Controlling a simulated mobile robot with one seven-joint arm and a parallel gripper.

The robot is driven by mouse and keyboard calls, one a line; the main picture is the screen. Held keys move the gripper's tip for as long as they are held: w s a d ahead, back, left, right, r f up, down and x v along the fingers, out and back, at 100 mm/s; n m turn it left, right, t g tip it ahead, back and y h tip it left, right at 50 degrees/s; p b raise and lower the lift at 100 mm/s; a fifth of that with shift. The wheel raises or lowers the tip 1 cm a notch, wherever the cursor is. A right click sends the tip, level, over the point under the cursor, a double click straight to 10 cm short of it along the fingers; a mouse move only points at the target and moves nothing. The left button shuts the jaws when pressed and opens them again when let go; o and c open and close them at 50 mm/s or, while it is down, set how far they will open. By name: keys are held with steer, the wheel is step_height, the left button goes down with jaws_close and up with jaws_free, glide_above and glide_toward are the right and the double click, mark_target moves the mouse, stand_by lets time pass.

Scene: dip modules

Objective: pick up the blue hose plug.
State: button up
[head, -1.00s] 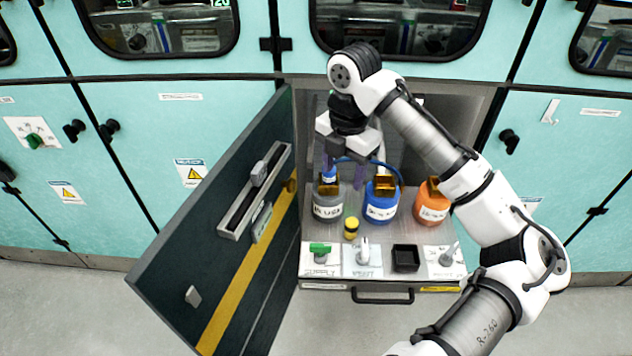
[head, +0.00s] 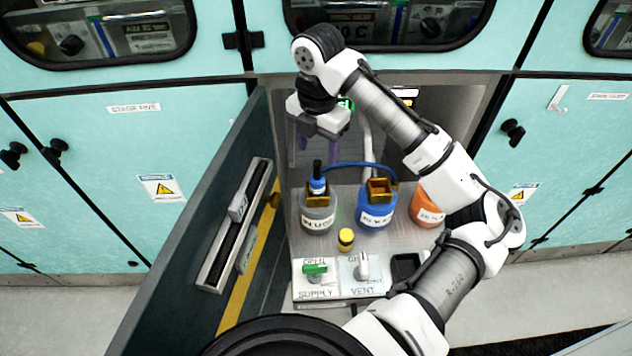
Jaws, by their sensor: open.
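The blue hose plug (head: 317,185) has a white band and a black upper stem. It stands upright in the top of the grey bottle (head: 318,216) at the left of the cabinet shelf. A blue hose (head: 350,164) arcs beside it towards the blue bottle (head: 376,209). My gripper (head: 318,148) is open and empty. Its purple fingers hang pointing down above and behind the plug in the picture, apart from it as far as I can tell. The exact depth between fingers and plug is hard to judge.
An orange bottle (head: 427,207) stands at the right, partly behind my arm. A small yellow-capped container (head: 346,239) stands in front of the bottles. A green supply handle (head: 315,269) and a vent handle (head: 362,267) are at the shelf front. The open dark door (head: 190,250) bounds the left.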

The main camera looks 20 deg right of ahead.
glide_above(317, 177)
step_height(317, 177, down, 5)
steer(key=shift+s, duration=0.1)
steer(key=shift+f+p, duration=1.3)
steer(key=shift+f, duration=1.45)
steer(key=c, duration=1.1)
steer(key=shift+r, duration=0.1)
steer(key=shift+c, duration=0.2)
